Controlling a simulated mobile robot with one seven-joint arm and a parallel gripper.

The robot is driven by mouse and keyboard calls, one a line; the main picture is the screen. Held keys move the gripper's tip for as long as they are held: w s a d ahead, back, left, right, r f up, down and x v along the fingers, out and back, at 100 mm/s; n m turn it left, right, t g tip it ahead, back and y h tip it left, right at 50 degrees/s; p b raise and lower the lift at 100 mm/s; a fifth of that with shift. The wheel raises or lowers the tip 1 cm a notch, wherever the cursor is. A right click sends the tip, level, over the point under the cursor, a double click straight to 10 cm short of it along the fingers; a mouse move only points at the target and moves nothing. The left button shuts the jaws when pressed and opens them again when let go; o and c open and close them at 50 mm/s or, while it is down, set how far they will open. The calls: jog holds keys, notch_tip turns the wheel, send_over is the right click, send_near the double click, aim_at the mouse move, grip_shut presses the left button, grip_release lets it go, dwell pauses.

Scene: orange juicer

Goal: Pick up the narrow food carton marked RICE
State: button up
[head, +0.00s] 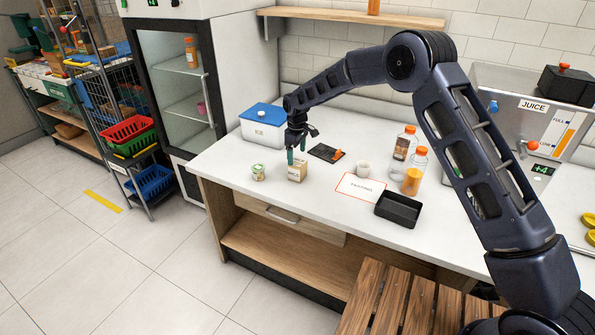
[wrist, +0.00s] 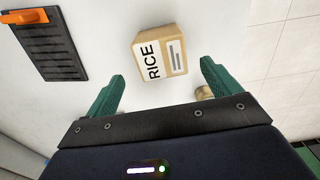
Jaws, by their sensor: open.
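The narrow tan carton (wrist: 173,58) reads RICE on a white label in the wrist view. It lies or stands on the white counter; in the head view the carton (head: 298,173) is near the counter's front edge. My gripper (wrist: 160,80) has its two green fingers spread apart, with the carton ahead of and between them, apart from both. In the head view my gripper (head: 297,156) hangs just above and behind the carton, pointing down. Nothing is between the fingers' inner faces.
A small can (head: 258,173) stands left of the carton. A dark board with an orange item (head: 326,153) lies to the right, and a white cup (head: 363,168), a black tray (head: 398,209) and bottles (head: 404,143) stand farther right. A blue-lidded box (head: 263,126) is behind.

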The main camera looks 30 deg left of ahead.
aim_at(297, 162)
jog(key=shift+s+d+f, duration=0.1)
jog(key=shift+f, duration=1.55)
jog(key=shift+s+d+f, duration=0.1)
jog(key=shift+f, duration=1.5)
jog(key=c, duration=1.1)
